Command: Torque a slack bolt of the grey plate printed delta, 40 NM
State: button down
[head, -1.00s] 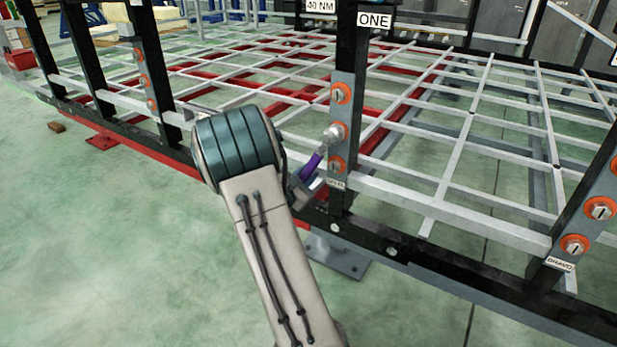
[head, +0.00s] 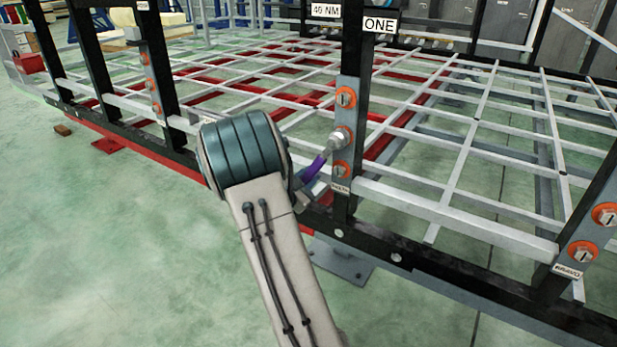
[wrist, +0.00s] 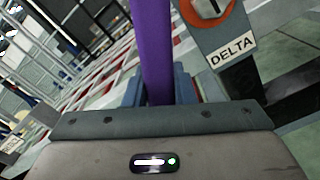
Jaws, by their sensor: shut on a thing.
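The grey plate (head: 346,118) is fixed to a black post; its label reads DELTA in the wrist view (wrist: 231,52). It has an upper bolt (head: 345,97) and a lower bolt (head: 341,170) on orange rings, and a middle bolt covered by the silver head of a purple-handled wrench (head: 316,166). My gripper (head: 308,186) is shut on the wrench, low on its handle, just left of the plate. The purple handle also rises between the jaws in the wrist view (wrist: 156,50). My arm partly hides the gripper.
Signs above read 40 NM (head: 325,11) and ONE (head: 381,24). A second bolted plate (head: 594,233) is at the right, another (head: 152,83) at the left. Grey crossbars run behind the posts.

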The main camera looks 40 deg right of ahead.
jog(key=shift+s+d, duration=0.1)
jog(key=shift+s, duration=0.1)
jog(key=shift+f, duration=0.1)
jog(key=shift+v, duration=3.05)
